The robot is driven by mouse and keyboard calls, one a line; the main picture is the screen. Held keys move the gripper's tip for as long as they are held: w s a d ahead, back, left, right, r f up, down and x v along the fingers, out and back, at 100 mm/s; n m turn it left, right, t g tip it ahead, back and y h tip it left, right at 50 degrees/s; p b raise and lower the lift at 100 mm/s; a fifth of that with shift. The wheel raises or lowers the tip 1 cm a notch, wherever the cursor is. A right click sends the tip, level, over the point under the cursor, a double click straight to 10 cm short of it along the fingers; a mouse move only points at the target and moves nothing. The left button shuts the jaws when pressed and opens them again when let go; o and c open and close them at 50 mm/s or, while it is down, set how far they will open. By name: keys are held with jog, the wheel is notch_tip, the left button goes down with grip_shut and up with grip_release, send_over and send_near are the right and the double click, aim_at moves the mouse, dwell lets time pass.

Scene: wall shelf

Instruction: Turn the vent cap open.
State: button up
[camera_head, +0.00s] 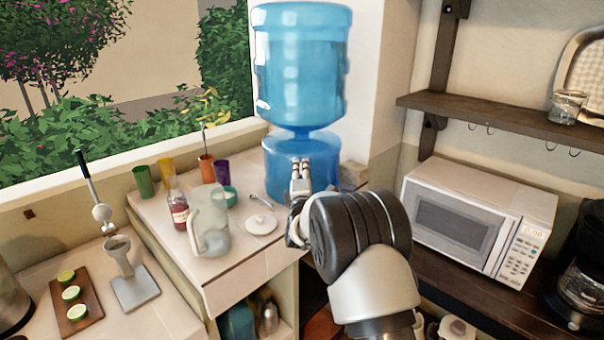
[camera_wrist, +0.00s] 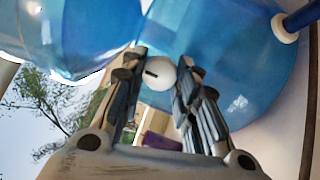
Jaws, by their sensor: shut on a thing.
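The blue water dispenser (camera_head: 298,72) stands at the back of the counter, a large bottle over a rounded blue base (camera_head: 325,150). In the wrist view, the vent cap (camera_wrist: 160,77) is a small white round knob with a dark slot, set against the blue surface (camera_wrist: 215,50). My gripper (camera_wrist: 163,62) has one finger on each side of the cap and is shut on it. The slot lies slightly tilted in the picture. In the head view, my gripper (camera_head: 300,170) reaches the front of the base, and its fingers hide the cap.
A glass pitcher (camera_head: 209,225), a red bottle (camera_head: 178,207) and a white lid (camera_head: 260,224) stand left of my gripper. Several coloured cups, including a purple one (camera_head: 222,169), are behind them. A microwave (camera_head: 455,215) sits to the right, below a wooden shelf (camera_head: 490,118).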

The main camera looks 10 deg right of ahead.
jog(key=shift+n, duration=1.5)
jog(key=shift+y, duration=0.3)
jog(key=o, duration=1.1)
jog(key=shift+c, duration=0.2)
jog(key=s+a+f, duration=0.1)
jog(key=s, duration=1.1)
jog(key=shift+a, duration=0.25)
jog(key=shift+f, duration=0.1)
